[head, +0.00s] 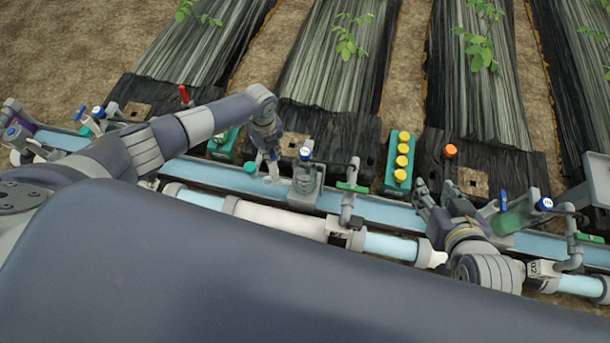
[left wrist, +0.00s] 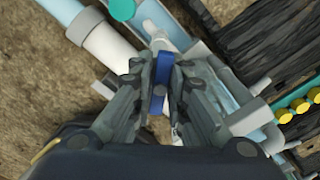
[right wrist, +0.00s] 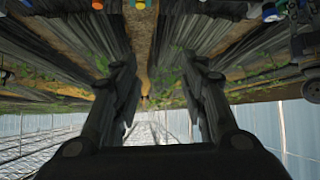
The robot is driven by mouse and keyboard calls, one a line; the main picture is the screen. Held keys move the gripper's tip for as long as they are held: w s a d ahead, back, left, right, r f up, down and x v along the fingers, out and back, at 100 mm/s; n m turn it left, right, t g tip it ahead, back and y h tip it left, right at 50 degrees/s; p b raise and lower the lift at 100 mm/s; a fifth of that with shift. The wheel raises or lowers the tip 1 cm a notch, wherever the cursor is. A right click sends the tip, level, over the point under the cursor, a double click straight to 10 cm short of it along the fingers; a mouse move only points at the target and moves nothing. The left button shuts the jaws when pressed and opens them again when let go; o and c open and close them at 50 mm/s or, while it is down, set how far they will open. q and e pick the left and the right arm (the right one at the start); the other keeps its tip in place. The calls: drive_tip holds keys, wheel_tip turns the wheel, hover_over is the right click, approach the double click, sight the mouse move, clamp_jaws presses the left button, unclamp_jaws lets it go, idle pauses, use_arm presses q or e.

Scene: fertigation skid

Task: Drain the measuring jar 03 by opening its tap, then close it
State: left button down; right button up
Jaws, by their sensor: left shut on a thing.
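In the left wrist view my left gripper (left wrist: 160,75) is shut on a blue tap lever (left wrist: 160,88), with one finger on each side of it. In the head view this gripper (head: 271,172) reaches down to the pipework, and its fingers hide most of the tap. A jar (head: 305,180) under a blue-and-white round cap (head: 305,153) stands just to the right of it. I cannot read its number or tell how much liquid it holds. My right gripper (head: 437,193) hovers over the pipes further right. It is open and empty in the right wrist view (right wrist: 165,85).
A green-filled jar (head: 515,218) stands at the right, a purple one (head: 22,122) at the far left. A teal box with yellow knobs (head: 396,162) and a green-handled valve (head: 352,187) lie between my grippers. Black-covered plant beds (head: 340,60) fill the back.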

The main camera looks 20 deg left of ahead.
use_arm(q)
drive_tip(key=m+b, duration=0.1)
drive_tip(key=m, duration=0.7)
drive_tip(key=shift+b, duration=0.35)
drive_tip(key=shift+m, duration=0.4)
drive_tip(key=c, duration=1.5)
unclamp_jaws()
use_arm(e)
drive_tip(key=w+a+r+t+y, duration=0.1)
drive_tip(key=w+a+r+t, duration=0.1)
drive_tip(key=w+r+t, duration=0.3)
wheel_tip(320, 180, up, 3)
drive_tip(key=shift+w+a+r+y, duration=0.1)
drive_tip(key=shift+w+a+y, duration=0.15)
drive_tip(key=shift+y, duration=0.15)
